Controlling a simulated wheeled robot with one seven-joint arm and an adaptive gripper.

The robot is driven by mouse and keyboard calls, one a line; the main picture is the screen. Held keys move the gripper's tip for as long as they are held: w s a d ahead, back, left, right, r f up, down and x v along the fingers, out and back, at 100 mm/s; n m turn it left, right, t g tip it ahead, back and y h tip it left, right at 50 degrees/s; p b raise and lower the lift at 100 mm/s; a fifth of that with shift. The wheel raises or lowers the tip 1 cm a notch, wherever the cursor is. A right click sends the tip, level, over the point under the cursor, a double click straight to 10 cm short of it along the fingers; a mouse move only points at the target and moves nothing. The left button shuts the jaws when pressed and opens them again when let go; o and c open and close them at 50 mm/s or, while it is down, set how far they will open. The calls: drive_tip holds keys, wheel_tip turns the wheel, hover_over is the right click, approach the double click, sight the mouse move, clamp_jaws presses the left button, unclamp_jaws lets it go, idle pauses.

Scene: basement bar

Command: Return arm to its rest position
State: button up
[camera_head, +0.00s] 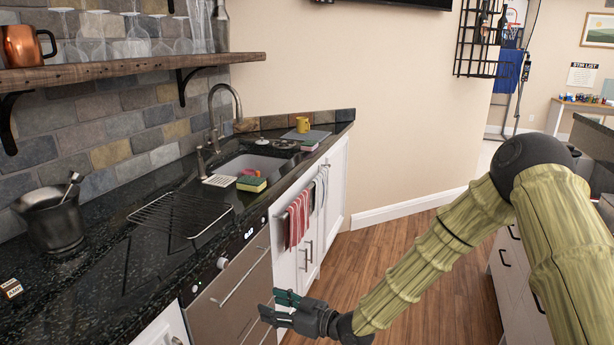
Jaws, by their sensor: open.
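My gripper (276,308) is at the lower middle of the head view, at the end of my bamboo-textured arm. Its jaws point left toward the front of the dark appliance (240,292) under the counter. The jaws are open and I see nothing between them. The arm comes in from the right edge, bends at a dark elbow joint and slopes down to the left. The gripper is below the countertop level. I cannot tell the exact gap between it and the appliance front.
A black stone counter (110,262) runs along the left with a wire rack (182,213), a metal ice bucket (52,222), a sink (250,165) and a sponge (251,184). Striped towels (298,218) hang on the cabinet. Drawers (508,275) stand at right. Wooden floor (390,250) lies between.

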drive_tip(key=s+d+f+m+g+h+p, duration=0.15)
drive_tip(key=s+d+f+m+h, duration=0.25)
drive_tip(key=s+d+f, duration=0.4)
drive_tip(key=s+d+f+m+g+h+p, duration=0.15)
drive_tip(key=s+d+f+m+h, duration=0.35)
drive_tip(key=s+f, duration=0.55)
drive_tip(key=s+d+f+m+g+h+p, duration=0.2)
drive_tip(key=s+d+m+g+h+p, duration=0.1)
drive_tip(key=s+d, duration=1.6)
drive_tip(key=s+m+g+h, duration=0.1)
drive_tip(key=s+h, duration=0.1)
drive_tip(key=s, duration=0.1)
drive_tip(key=shift+s+d+g+p, duration=0.15)
drive_tip(key=shift+d+g+p, duration=0.05)
drive_tip(key=shift+g+p, duration=0.15)
drive_tip(key=shift+c, duration=0.5)
